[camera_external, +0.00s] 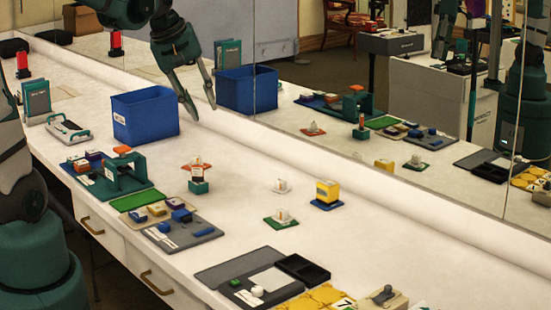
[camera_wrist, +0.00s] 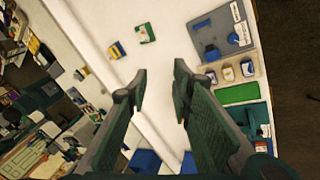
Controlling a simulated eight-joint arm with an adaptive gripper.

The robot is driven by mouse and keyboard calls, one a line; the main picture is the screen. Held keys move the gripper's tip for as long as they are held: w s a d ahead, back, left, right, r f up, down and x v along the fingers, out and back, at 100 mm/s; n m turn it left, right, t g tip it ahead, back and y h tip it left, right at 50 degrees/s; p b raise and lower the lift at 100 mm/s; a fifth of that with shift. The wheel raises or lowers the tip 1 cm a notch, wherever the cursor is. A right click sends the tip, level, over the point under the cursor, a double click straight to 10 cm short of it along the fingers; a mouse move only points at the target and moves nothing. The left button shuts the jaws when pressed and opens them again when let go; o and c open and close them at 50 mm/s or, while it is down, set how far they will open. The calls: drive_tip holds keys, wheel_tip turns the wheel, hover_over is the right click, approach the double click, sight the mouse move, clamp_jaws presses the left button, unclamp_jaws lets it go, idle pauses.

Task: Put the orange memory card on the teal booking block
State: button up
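A small teal block (camera_external: 198,187), which looks like the booking block, stands on the counter right of the teal frame. An orange piece (camera_external: 197,172) shows at its top, overlapping a white-topped item behind. Another flat orange piece (camera_external: 122,149) lies on top of the teal frame (camera_external: 127,177). I cannot tell which orange piece is the memory card. My gripper (camera_external: 203,112) is open and empty, above the counter right of the blue bin. Its spread fingers also show in the wrist view (camera_wrist: 158,93), where the small teal block cannot be made out.
The blue bin (camera_external: 146,116) stands by the mirror (camera_external: 350,100), which repeats the scene. A green mat (camera_external: 136,199), a grey tray with blue parts (camera_external: 182,232) and a yellow block (camera_external: 327,192) are on the counter. Bare counter surrounds the small teal block's front and right.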

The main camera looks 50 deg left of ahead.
drive_tip(key=s+d+m+t, duration=0.2)
drive_tip(key=s+d+m, duration=1)
drive_tip(key=s, duration=0.2)
drive_tip(key=shift+s+r+t, duration=0.3)
idle(1.0)
